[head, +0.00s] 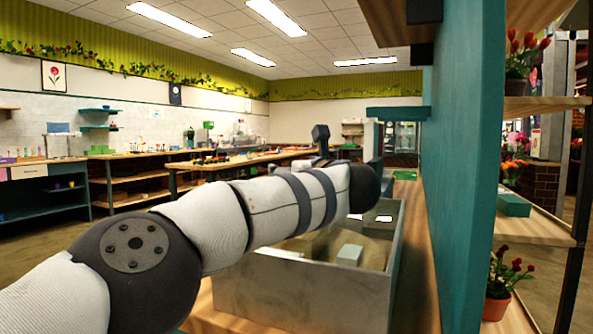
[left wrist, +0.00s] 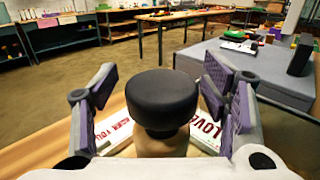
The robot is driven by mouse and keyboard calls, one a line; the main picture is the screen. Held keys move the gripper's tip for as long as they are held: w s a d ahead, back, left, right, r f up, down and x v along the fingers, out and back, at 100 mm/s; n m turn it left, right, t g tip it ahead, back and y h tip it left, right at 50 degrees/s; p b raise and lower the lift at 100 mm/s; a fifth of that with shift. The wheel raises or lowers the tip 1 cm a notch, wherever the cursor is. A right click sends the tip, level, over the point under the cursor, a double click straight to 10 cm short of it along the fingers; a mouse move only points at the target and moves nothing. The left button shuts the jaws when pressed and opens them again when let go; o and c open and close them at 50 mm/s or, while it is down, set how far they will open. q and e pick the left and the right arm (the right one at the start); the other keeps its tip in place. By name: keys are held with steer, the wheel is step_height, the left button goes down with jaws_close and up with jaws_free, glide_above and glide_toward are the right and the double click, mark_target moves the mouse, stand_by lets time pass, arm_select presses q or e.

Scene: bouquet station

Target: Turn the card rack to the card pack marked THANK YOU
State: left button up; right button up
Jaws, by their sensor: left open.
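In the left wrist view, a round black knob (left wrist: 161,98) tops the card rack, on a pale wooden hub (left wrist: 160,146). A white card pack at left (left wrist: 116,134) has red lettering that ends in YOU; its first word is too blurred to read surely. Another card pack at right (left wrist: 205,128) reads LOVE. My left gripper (left wrist: 160,80) is open, one finger on each side of the knob, with gaps visible between fingers and knob. My right gripper is in neither view.
A grey open box (head: 300,295) stands on the wooden counter (head: 415,290) beneath my left arm. A teal partition (head: 468,160) rises along the right, with plant shelves beyond it. Open floor and further workbenches (head: 130,170) lie at the back left.

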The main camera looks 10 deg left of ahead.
arm_select(q)
steer(key=shift+s+d+f, duration=0.1)
steer(key=shift+s+d, duration=0.25)
steer(key=v, duration=1.1)
steer(key=shift+s+a, duration=0.1)
steer(key=shift+s, duration=0.05)
